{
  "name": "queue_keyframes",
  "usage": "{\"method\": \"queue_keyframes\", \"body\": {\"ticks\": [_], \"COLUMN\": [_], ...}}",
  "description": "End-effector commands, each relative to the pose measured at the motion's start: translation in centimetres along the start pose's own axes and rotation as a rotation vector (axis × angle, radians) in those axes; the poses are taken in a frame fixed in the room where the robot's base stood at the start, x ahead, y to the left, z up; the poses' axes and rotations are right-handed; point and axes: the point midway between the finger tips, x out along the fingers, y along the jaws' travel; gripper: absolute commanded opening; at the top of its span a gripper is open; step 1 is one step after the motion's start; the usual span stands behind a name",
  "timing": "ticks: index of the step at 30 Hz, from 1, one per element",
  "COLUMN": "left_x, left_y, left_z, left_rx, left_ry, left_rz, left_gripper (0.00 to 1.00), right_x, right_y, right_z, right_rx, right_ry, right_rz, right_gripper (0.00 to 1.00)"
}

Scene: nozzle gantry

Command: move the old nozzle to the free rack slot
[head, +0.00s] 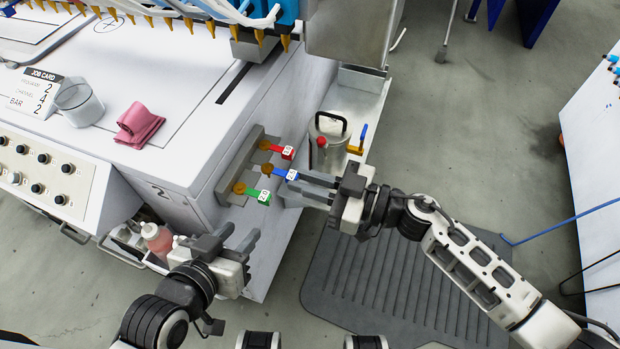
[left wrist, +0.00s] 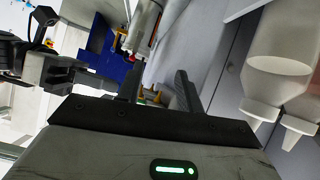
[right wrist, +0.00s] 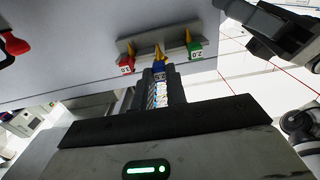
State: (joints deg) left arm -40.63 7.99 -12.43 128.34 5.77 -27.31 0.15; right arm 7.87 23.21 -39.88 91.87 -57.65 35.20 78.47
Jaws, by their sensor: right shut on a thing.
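The nozzle rack (head: 226,188) is a grey bar on the side of the white machine. It also shows in the right wrist view (right wrist: 128,44). A red-tagged nozzle (head: 287,152) and a green-tagged nozzle (head: 262,196) sit at it. Between them is a blue-tagged nozzle (head: 280,173), its brass end at the rack. My right gripper (head: 293,185) is shut on this blue-tagged nozzle, which lies between the fingers in the right wrist view (right wrist: 159,68). I cannot tell whether it is fully seated. My left gripper (head: 232,236) is open and empty, in front of the rack.
A metal can with a black handle (head: 328,140) stands right of the rack. The gantry's row of yellow nozzles (head: 212,28) is above. A bottle (head: 157,238) stands near my left gripper.

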Motion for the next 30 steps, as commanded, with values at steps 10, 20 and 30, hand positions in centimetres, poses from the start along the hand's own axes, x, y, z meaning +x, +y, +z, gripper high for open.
{"method": "queue_keyframes", "body": {"ticks": [10, 20, 30], "left_x": [-0.1, -0.2, -0.4], "left_y": [0.0, 0.1, 0.1], "left_z": [-0.2, -0.4, -0.7], "left_rx": [0.000, 0.000, 0.000], "left_ry": [0.001, 0.001, 0.001], "left_rz": [0.000, 0.000, 0.000], "left_gripper": [0.36, 0.36, 0.36], "right_x": [0.5, 0.7, 1.5], "right_y": [0.0, 0.0, 0.0], "right_z": [0.0, -0.1, -0.1], "right_rx": [0.001, 0.001, 0.001], "right_ry": [0.001, 0.001, 0.001], "right_rz": [-0.001, 0.000, 0.000], "right_gripper": [0.00, 0.00, 0.00]}}
